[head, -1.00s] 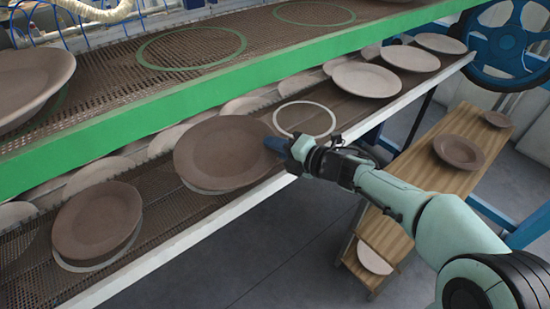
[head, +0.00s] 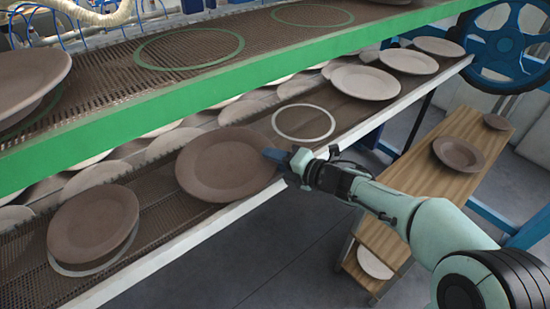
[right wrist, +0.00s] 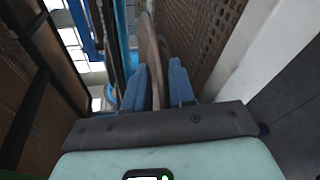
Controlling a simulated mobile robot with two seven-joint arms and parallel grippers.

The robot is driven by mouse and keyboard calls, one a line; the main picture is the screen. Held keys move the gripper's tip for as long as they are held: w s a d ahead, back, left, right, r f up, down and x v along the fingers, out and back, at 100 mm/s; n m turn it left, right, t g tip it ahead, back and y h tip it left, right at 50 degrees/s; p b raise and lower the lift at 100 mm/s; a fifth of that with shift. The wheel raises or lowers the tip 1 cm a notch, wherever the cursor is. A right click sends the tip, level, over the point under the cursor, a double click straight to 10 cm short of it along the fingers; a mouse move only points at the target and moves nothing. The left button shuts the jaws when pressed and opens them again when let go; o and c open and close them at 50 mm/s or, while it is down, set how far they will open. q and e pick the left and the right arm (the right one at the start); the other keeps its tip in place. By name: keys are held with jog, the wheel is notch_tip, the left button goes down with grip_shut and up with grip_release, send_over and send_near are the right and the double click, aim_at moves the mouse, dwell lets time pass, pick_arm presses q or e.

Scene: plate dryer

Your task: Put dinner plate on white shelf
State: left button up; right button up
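A brown dinner plate (head: 228,164) lies on the white-edged lower shelf (head: 225,213), between another plate and an empty white ring. My right gripper (head: 279,157) is at the plate's right rim, above the shelf's front edge. In the right wrist view, its blue fingers (right wrist: 159,88) stand apart on either side of the plate's edge (right wrist: 150,55), with a gap at the right finger. The plate appears to rest on the mesh; any ring under it is hidden. My left gripper is not in view.
Another brown plate (head: 93,224) sits left on a white ring (head: 65,269). The empty white ring (head: 304,122) is to the right, followed by several pale plates. A green-edged upper shelf (head: 200,100) overhangs behind. A wooden rack (head: 440,190) with plates stands at right.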

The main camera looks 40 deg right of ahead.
jog(key=v, duration=1.2)
